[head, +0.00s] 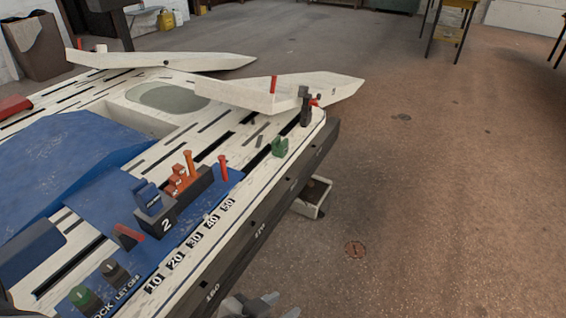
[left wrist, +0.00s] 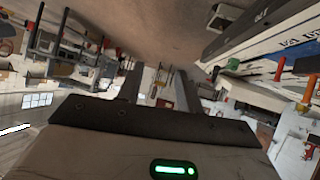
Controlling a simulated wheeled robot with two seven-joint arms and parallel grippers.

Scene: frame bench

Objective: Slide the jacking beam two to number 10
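The jacking beam two is a dark block marked 2 (head: 167,224) with a blue top piece (head: 152,197). It stands on the bench's blue strip, beside the printed scale 10 to 50. It appears roughly opposite 20 to 30, but I cannot read its exact mark. The number 10 (head: 155,282) is at the scale's near end. My left gripper (head: 281,306) is at the bottom edge of the head view, outside the bench's side and apart from the beam. In the left wrist view its fingers (left wrist: 159,88) stand apart with nothing between them. My right gripper is not in view.
Orange pieces (head: 185,178) and a red pin (head: 223,167) stand just beyond the 2 block. A red lever (head: 128,236), green knob (head: 82,299) and dark knob (head: 114,272) are nearer. A green clamp (head: 280,147) stands farther along the edge.

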